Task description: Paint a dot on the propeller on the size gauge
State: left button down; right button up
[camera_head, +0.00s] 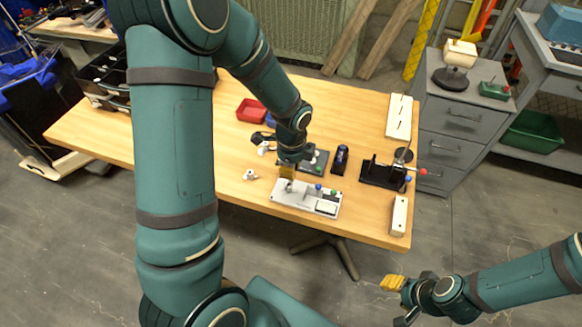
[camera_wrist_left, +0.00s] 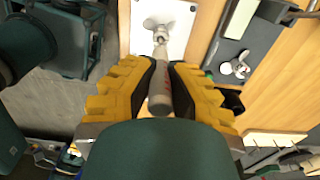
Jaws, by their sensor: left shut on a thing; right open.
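My left gripper (camera_head: 287,173) is above the left end of a pale plate (camera_head: 327,198), which appears to be the size gauge. In the left wrist view, the yellow-and-black fingers of my left gripper (camera_wrist_left: 163,88) are shut on a grey pen-like marker (camera_wrist_left: 161,97). The marker's narrow end points at a small whitish propeller (camera_wrist_left: 157,24) on the pale plate (camera_wrist_left: 178,42). I cannot tell whether the tip touches it, or whether it bears a dot. My right gripper (camera_head: 393,284) is open and empty, off the table's front right.
Another propeller (camera_wrist_left: 238,67) rests on a dark grey board (camera_wrist_left: 262,28) beside the plate. A loose white propeller (camera_head: 250,174) lies on the table. A red bin (camera_head: 251,110), dark blue cylinder (camera_head: 341,157) and black stand (camera_head: 383,173) are around.

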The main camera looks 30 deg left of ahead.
pick_arm(q)
jog(key=shift+f, duration=0.4)
dwell(1.9)
jog(key=shift+r+p, duration=1.85)
jog(key=shift+r, duration=0.7)
